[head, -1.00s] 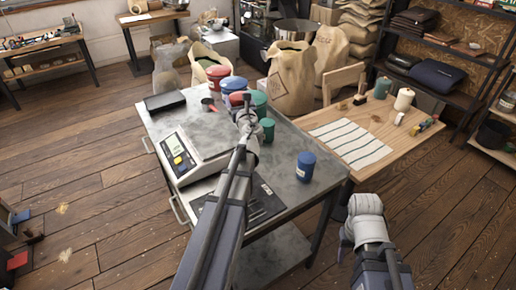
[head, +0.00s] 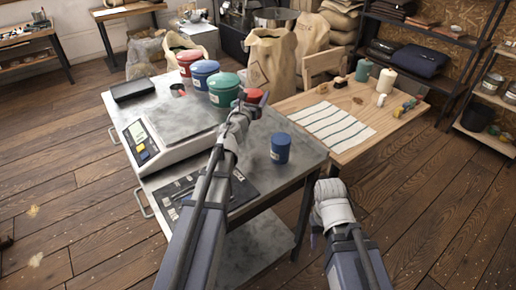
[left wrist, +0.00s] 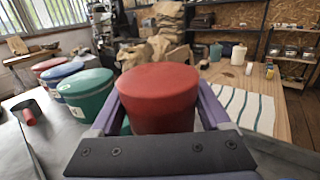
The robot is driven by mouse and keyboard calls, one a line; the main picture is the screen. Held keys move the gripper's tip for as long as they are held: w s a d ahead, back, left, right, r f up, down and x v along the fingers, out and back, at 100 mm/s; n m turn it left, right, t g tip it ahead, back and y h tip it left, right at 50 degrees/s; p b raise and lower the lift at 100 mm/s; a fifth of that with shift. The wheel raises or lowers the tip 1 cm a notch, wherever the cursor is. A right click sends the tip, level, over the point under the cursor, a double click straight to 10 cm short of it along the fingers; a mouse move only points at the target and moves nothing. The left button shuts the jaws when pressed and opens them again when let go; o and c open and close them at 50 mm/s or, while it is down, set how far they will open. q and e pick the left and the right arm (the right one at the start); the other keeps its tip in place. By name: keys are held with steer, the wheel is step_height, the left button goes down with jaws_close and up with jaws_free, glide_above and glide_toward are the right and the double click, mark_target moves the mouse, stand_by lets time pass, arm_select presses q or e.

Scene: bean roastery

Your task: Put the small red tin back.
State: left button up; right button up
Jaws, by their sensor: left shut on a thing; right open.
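The small red tin (head: 254,94) is between the fingers of my left gripper (head: 251,101), which is shut on it. In the left wrist view the red tin (left wrist: 157,98) looks upright between both fingers (left wrist: 155,112). The gripper is over the right part of the metal table, in front of the large green tin (head: 224,90); I cannot tell how high. A large blue tin (head: 204,75) and a large red tin (head: 188,64) stand behind the green one. A small blue tin (head: 280,148) stands near the table's right edge. My right gripper (head: 315,238) is open, low beside the table, its fingers barely visible.
A scale (head: 165,140) and a black mat (head: 215,190) with tools lie on the metal table (head: 258,172). A striped cloth (head: 333,127) lies on the wooden table (head: 378,120) at right. A dark and red cup-like object (left wrist: 29,113) lies left of the large tins.

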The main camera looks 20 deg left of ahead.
arm_select(q)
steer(key=shift+m+h, duration=0.5)
steer(key=shift+h, duration=0.3)
steer(key=f+b, duration=0.3)
steer(key=d+f+b, duration=0.1)
steer(key=f+b, duration=0.2)
steer(key=f, duration=0.1)
steer(key=d+f+b, duration=0.1)
steer(key=f+b, duration=0.2)
steer(key=b, duration=0.1)
steer(key=shift+d+f, duration=0.1)
steer(key=shift+f, duration=0.15)
steer(key=shift+f, duration=0.1)
steer(key=shift+f+b, duration=0.15)
steer(key=shift+b, duration=0.2)
steer(key=o, duration=1.5)
steer(key=shift+o, duration=0.2)
steer(key=shift+r, duration=0.2)
steer(key=shift+r+p, duration=0.1)
steer(key=shift+p, duration=0.2)
steer(key=s, duration=0.7)
steer(key=shift+s+a+f, duration=0.2)
steer(key=shift+s+a, duration=0.1)
steer(key=shift+a, duration=0.1)
steer(key=shift+w, duration=0.1)
